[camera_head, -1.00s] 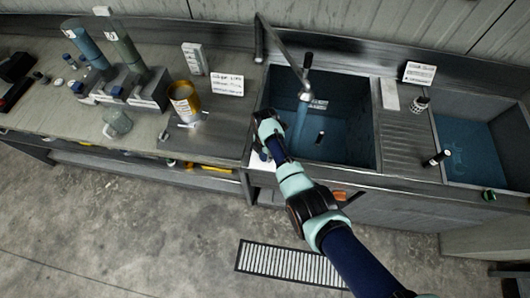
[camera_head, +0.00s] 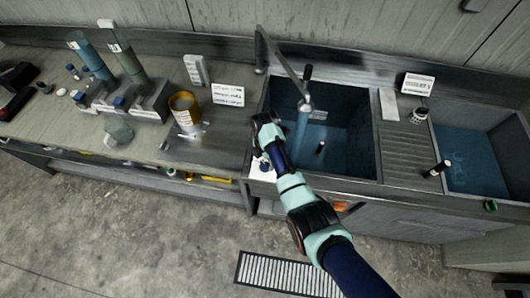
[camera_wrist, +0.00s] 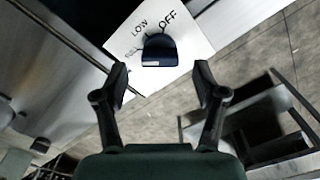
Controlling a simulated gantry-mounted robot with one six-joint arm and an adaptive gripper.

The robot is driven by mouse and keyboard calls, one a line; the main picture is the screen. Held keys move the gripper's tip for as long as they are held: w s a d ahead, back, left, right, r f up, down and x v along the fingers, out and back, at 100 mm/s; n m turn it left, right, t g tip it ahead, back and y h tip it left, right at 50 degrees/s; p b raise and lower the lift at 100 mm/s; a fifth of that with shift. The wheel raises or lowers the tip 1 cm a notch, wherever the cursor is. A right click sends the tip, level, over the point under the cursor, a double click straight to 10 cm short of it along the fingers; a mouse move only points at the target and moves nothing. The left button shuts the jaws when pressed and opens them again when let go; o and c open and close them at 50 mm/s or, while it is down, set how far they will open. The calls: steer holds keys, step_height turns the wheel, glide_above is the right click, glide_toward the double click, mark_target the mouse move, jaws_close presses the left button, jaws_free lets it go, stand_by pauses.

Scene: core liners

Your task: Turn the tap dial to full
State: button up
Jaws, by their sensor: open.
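The tap dial (camera_wrist: 160,50) is a dark blue knob on a white plate (camera_wrist: 190,22) with the words OFF, LOW and a third, blurred word. A pale mark on the knob's near edge shows, but I cannot tell its exact setting. My gripper (camera_wrist: 162,82) is open and empty, its two fingers either side of the picture's middle, with the dial just beyond the fingertips and between their lines. In the head view my arm reaches to the sink's front left corner, where the white plate (camera_head: 262,169) shows beside my wrist. The tap (camera_head: 290,62) arches over the left basin, with a blue stream below its spout.
The left sink basin (camera_head: 345,120) holds a dark upright object. A second basin (camera_head: 480,160) lies at the right. A yellow can (camera_head: 185,108), a label card (camera_head: 228,95) and racked tubes (camera_head: 95,62) stand on the counter at left. A floor grate (camera_head: 290,275) lies below.

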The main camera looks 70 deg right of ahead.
mark_target(265, 164)
step_height(265, 164, up, 8)
stand_by(0.7)
